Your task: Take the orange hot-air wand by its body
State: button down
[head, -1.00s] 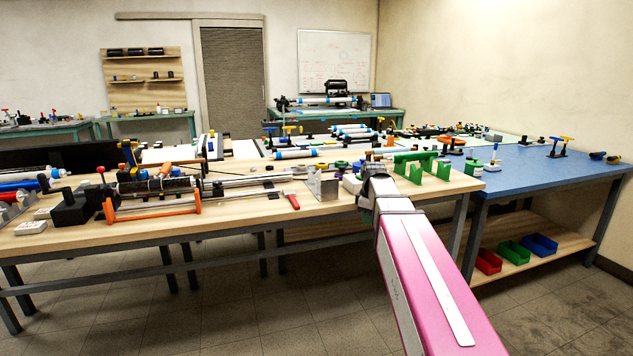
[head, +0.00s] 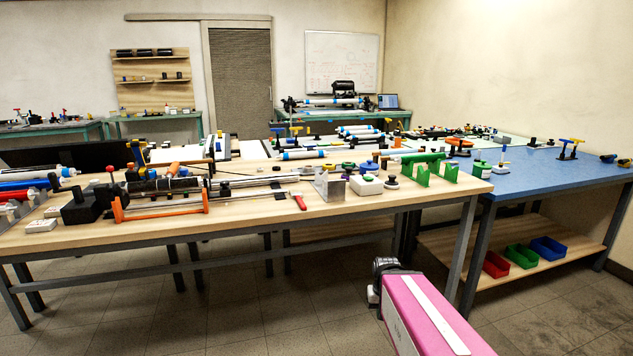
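A small orange cylindrical piece (head: 174,168) stands tilted among the dark clamps and tubes on the left part of the long wooden bench. It may be the hot-air wand's body, but it is too small to tell. Another orange item (head: 460,143) sits on the blue table's far left part; its shape is also unclear. My pink arm reaches in from the bottom right, and its dark wrist end is low in front of the bench, below the tabletop. My gripper's fingers do not show. My arm is well apart from both orange items.
The wooden bench (head: 330,209) carries tubes, a thin orange frame (head: 160,206), a red-handled bar (head: 299,200), a metal bracket (head: 329,187) and green stands (head: 422,172). The blue table (head: 540,178) stands at right, with bins on its lower shelf (head: 465,250). Floor before the bench is clear.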

aim_at(171, 172)
jog(key=u, duration=1.45)
jog(key=l+u, duration=0.3)
jog(key=l, duration=0.65)
